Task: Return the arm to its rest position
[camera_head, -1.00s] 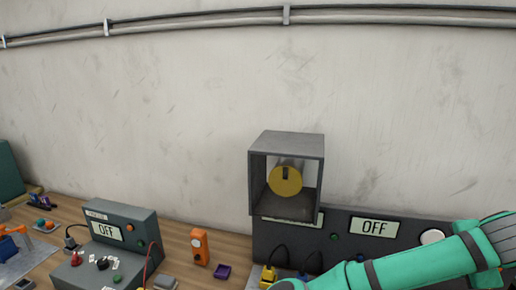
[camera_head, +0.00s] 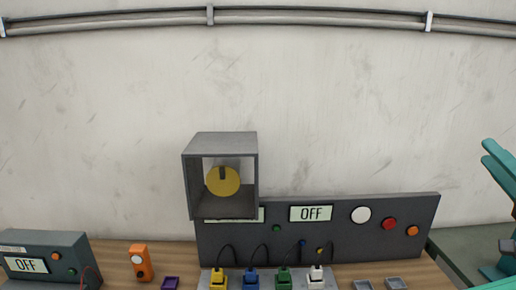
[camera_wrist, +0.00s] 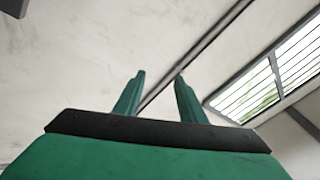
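My gripper (camera_wrist: 160,75) shows in the wrist view with its two green fingers apart and nothing between them, so it is open and empty. It points up at a pale wall or ceiling area. In the head view, teal parts of my arm are at the right edge, raised clear of the bench and cut off by the frame. I cannot tell from that view exactly how the whole arm is posed.
Yellow (camera_head: 218,280), blue (camera_head: 250,280), green (camera_head: 283,280) and white (camera_head: 317,278) plugs are in front. An orange device (camera_head: 140,263) and purple tray (camera_head: 170,283) sit left. A window (camera_wrist: 270,90) shows in the wrist view.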

